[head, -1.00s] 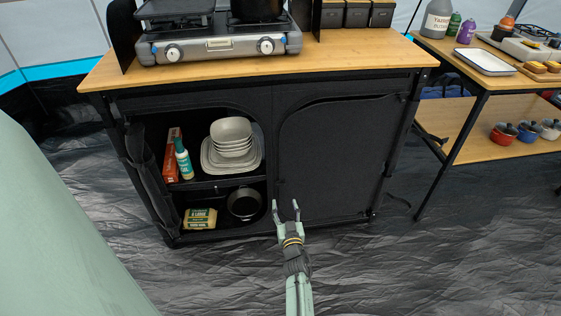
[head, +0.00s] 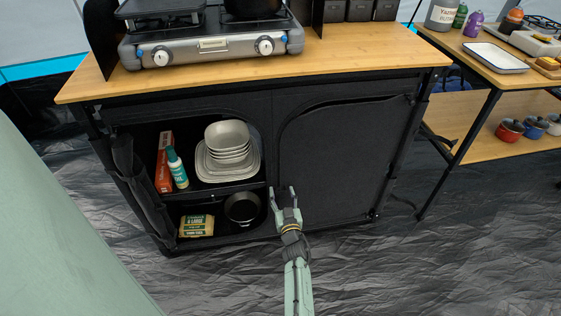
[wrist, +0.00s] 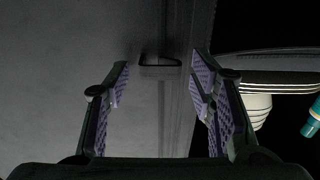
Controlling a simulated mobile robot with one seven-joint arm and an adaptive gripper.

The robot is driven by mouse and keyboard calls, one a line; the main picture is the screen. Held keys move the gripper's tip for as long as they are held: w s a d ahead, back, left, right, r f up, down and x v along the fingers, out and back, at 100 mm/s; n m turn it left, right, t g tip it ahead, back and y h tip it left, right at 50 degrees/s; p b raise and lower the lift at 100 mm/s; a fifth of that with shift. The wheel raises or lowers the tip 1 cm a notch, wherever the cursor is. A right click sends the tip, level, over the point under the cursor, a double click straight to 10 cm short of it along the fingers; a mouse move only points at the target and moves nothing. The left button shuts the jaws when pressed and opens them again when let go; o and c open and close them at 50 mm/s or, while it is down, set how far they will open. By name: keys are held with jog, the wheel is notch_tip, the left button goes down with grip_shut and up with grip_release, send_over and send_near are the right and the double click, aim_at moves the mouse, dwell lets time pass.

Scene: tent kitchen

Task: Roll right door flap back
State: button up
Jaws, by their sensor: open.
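The black camp cabinet has a closed right door flap (head: 340,155), a dark fabric panel with a curved seam along its top and left side. In the wrist view a flat dark fabric panel (wrist: 60,65) fills the left side. My gripper (head: 283,190) is open, low at the flap's left edge beside the centre post. In the wrist view a small dark loop or pull tab (wrist: 160,62) shows on a vertical strip between my open fingertips (wrist: 161,75). Nothing is gripped. I cannot tell whether the fingers touch the fabric.
The left compartment is open with stacked bowls and plates (head: 228,150), a bottle (head: 177,168), a red box (head: 164,160), a dark pan (head: 242,207) and a yellow pack (head: 196,225). A stove (head: 210,42) stands on top.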

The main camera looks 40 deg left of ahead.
grip_shut()
dwell(0.8)
